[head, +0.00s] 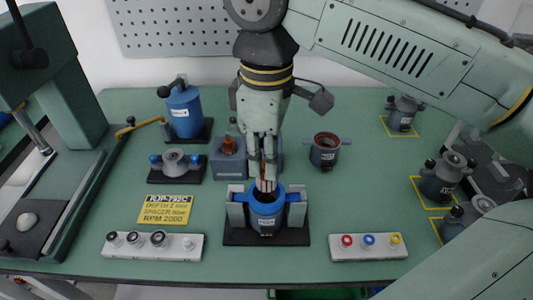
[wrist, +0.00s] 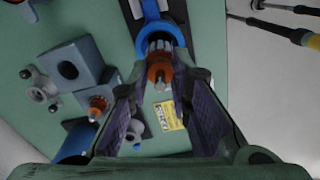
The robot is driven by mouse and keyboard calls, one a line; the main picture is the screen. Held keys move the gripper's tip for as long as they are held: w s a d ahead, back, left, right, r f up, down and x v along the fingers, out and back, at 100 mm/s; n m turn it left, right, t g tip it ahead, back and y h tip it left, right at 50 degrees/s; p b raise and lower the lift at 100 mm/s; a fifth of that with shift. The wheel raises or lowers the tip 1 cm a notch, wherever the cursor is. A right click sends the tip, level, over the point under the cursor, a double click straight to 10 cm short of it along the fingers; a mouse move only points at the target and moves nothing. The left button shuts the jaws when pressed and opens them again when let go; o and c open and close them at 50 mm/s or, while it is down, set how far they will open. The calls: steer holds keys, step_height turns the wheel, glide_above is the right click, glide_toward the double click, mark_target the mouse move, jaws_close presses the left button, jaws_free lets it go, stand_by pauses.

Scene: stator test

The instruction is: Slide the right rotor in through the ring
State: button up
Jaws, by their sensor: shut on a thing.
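My gripper (head: 263,172) is shut on the right rotor (head: 266,186), which has a striped body and copper-coloured windings. In the wrist view the rotor (wrist: 160,70) sits between my fingertips, its shaft pointing back toward the palm. The rotor hangs roughly upright over the blue ring (head: 265,211), which is clamped between two grey jaws on a black base. Its lower end is at the ring's mouth and seems to reach inside. How deep it reaches is hidden. The ring also shows in the wrist view (wrist: 141,43), around the rotor's far end.
Behind the gripper stand grey blocks; the left one holds another rotor (head: 229,143). A dark pot (head: 325,150) stands to the right. White trays lie front left (head: 153,253) and front right (head: 368,254). A yellow sign (head: 166,209) lies left of the ring.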

steer(key=shift+f+b, duration=0.75)
steer(key=shift+f, duration=0.7)
steer(key=shift+f, duration=0.1)
steer(key=shift+f+b, duration=0.4)
steer(key=shift+f, duration=0.5)
steer(key=o, duration=1)
steer(key=shift+r, duration=0.1)
step_height(320, 180, up, 12)
steer(key=shift+f, duration=0.1)
